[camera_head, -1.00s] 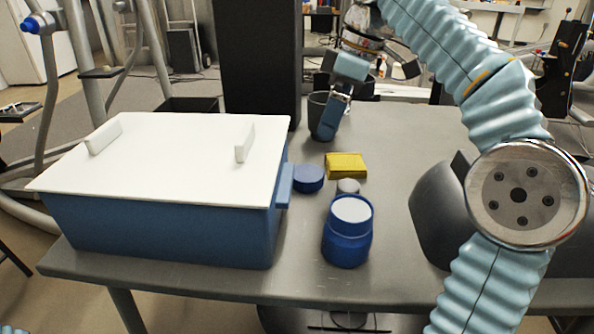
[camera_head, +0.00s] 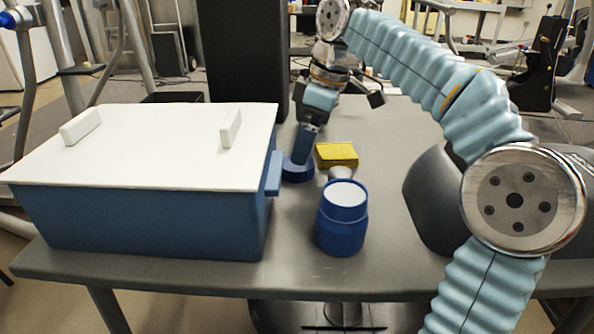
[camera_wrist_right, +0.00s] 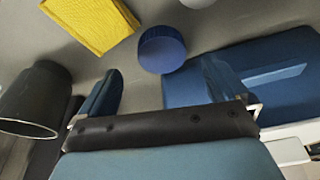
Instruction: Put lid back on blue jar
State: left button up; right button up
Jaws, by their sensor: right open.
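The blue jar (camera_head: 342,232) stands upright near the table's front, with a pale flat top showing. Its round blue lid (camera_head: 297,172) lies on the table behind and left of the jar, beside the blue box. My right gripper (camera_head: 301,158) points down at the lid and covers part of it in the head view. In the right wrist view the lid (camera_wrist_right: 161,50) appears beyond the gap between the open fingers (camera_wrist_right: 168,88), with nothing held. Whether a finger touches the lid I cannot tell. My left gripper is out of view.
A large blue box (camera_head: 140,222) with a white cover fills the table's left. A yellow block (camera_head: 337,154) lies right of the lid, and a small grey object (camera_head: 340,173) sits behind the jar. A dark cup (camera_wrist_right: 30,100) shows in the right wrist view.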

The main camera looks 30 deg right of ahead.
aim_at(297, 168)
jog(key=shift+f, duration=0.1)
jog(key=b+x, duration=0.1)
jog(key=x, duration=0.4)
jog(key=shift+a+b, duration=0.15)
jog(key=shift+b, duration=0.25)
jog(key=c, duration=1.1)
